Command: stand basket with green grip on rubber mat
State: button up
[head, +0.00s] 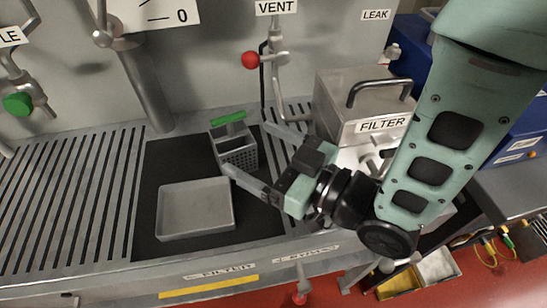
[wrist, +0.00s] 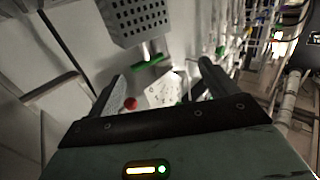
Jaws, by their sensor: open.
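The grey perforated basket (head: 240,155) with the green grip (head: 229,118) appears upright at the back right of the black rubber mat (head: 262,218). Its lower front is partly hidden by a finger of my gripper (head: 248,149). My gripper is open, its fingers spread near the basket's right side. In the wrist view the basket (wrist: 140,18) and its green grip (wrist: 152,62) show above and beyond the open fingers of my gripper (wrist: 160,75). The basket is not held. I cannot tell whether a finger touches it.
A shallow grey tray (head: 196,209) lies on the mat in front of the basket. Slotted drain racks (head: 65,205) flank the mat. The FILTER housing (head: 362,108) stands close to the right. A pipe with a red knob (head: 250,60) rises behind the basket.

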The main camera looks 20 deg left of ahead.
jog(key=shift+v, duration=1.25)
jog(key=shift+s, duration=0.1)
